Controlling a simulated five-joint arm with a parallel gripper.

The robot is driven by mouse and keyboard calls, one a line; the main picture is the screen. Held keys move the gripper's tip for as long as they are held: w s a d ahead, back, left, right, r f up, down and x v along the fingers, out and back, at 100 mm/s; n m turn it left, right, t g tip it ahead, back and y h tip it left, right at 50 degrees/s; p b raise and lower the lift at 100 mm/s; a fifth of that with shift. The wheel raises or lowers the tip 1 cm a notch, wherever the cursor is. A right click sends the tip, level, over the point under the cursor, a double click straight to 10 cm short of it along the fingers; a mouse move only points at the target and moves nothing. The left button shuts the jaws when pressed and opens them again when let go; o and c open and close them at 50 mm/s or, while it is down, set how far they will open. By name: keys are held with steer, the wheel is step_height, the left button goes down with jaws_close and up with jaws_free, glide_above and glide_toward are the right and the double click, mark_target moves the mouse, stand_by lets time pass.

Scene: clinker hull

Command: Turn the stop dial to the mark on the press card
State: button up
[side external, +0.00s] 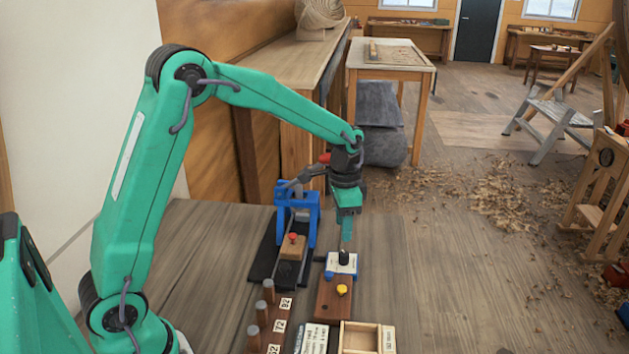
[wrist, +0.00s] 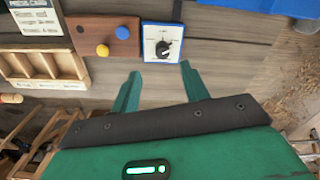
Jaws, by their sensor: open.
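The stop dial is a black pointer knob (wrist: 165,48) on a white scale plate with a blue surround (wrist: 148,40). In the side view the knob (side external: 344,257) sits at the far end of a brown board. My gripper (side external: 346,250) is above the dial, pointing down. In the wrist view its two green fingers (wrist: 160,68) are apart with nothing between them, and the knob appears just beyond their tips. The press card (wrist: 40,17) is a white printed card at upper left of the wrist view, also at the side view's bottom (side external: 315,338). Its mark is unreadable.
A brown board (side external: 333,298) carries a yellow button (side external: 342,291); a blue one (wrist: 122,32) shows in the wrist view. A blue press frame (side external: 298,213) with a red button (side external: 292,237) stands left of the dial. Pegs with number tags (side external: 279,326) and a wooden tray (side external: 359,337) are nearer.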

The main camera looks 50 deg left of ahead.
mark_target(344, 253)
steer(key=shift+w+f, duration=0.45)
steer(key=shift+f, duration=0.3)
steer(key=shift+f, duration=3.85)
jaws_close()
